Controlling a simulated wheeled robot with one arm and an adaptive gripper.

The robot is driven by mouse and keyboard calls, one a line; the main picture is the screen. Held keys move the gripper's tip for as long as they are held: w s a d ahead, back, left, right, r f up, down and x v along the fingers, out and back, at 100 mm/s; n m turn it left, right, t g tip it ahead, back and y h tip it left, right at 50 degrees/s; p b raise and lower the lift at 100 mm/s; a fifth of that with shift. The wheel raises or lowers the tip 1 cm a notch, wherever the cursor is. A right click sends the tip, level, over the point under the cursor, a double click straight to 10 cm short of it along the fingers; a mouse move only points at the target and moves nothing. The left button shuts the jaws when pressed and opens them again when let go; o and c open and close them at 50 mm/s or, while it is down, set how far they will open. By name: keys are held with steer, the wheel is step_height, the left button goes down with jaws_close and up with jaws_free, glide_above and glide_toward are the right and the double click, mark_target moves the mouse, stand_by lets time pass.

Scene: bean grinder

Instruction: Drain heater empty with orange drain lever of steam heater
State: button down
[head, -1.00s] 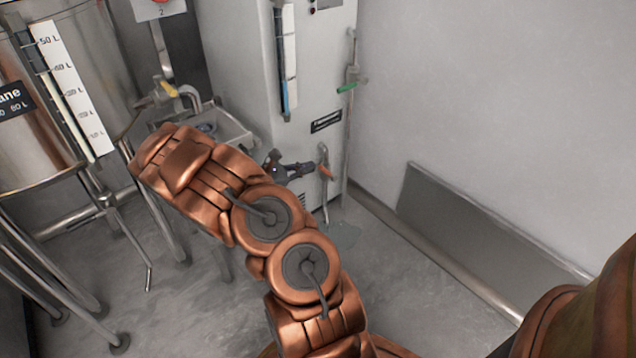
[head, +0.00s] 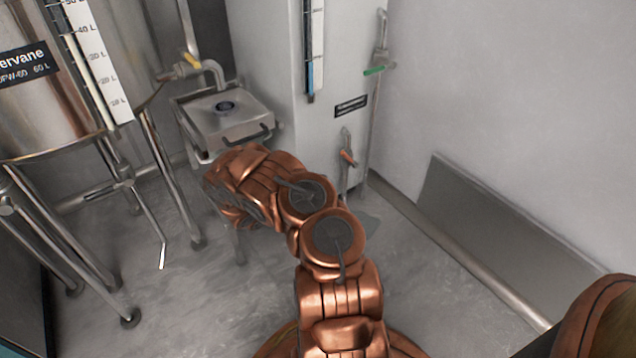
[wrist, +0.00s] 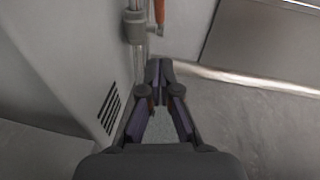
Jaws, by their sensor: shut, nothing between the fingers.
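The steam heater (head: 268,50) is the tall pale cabinet against the back wall. Its orange drain lever (head: 348,158) sits on a vertical pipe low on its front, slanting down to the right. In the wrist view the orange lever (wrist: 158,11) is at the top edge, partly cut off, beside the grey valve body (wrist: 135,27). My gripper (wrist: 158,66) is shut and empty, its tips below the lever in the picture and apart from it. In the head view my gripper is hidden behind my arm.
A green lever (head: 376,70) is higher on a right-hand pipe. The heater's gauge (head: 318,35) shows blue low down. A steel sink (head: 215,125) and a tank on legs (head: 25,105) stand left. A metal panel (head: 490,240) leans on the right wall. Floor between is open.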

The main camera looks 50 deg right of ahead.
mark_target(349, 159)
steer(key=s+d+r+b, duration=0.1)
steer(key=d+b, duration=0.2)
steer(key=d, duration=0.6)
steer(key=shift+d+r, duration=0.25)
steer(key=shift+d, duration=0.05)
